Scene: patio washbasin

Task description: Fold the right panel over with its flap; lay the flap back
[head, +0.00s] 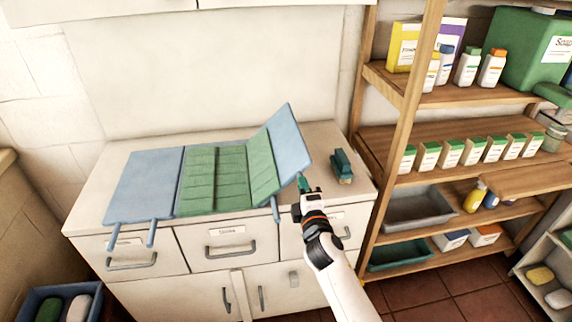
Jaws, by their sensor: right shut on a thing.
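A folding board lies on the white cabinet top. Its blue left panel (145,184) lies flat, with two blue rods sticking out at the front edge. The green ribbed middle (213,178) lies flat beside it. The right panel (290,143) is blue and tilted up, with a green ribbed flap (262,164) lying along its inner side. Another blue rod (275,209) hangs at the front near the fold. My right gripper (303,183) is at the panel's front right corner, shut on the panel; its exact grip point is small and partly hidden. My left gripper is not in view.
A small teal object (343,165) stands on the cabinet top, right of the panel. A wooden shelf (408,95) with bottles and boxes rises at the right. A wall is close behind the cabinet. A blue bin (30,301) stands at the lower left.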

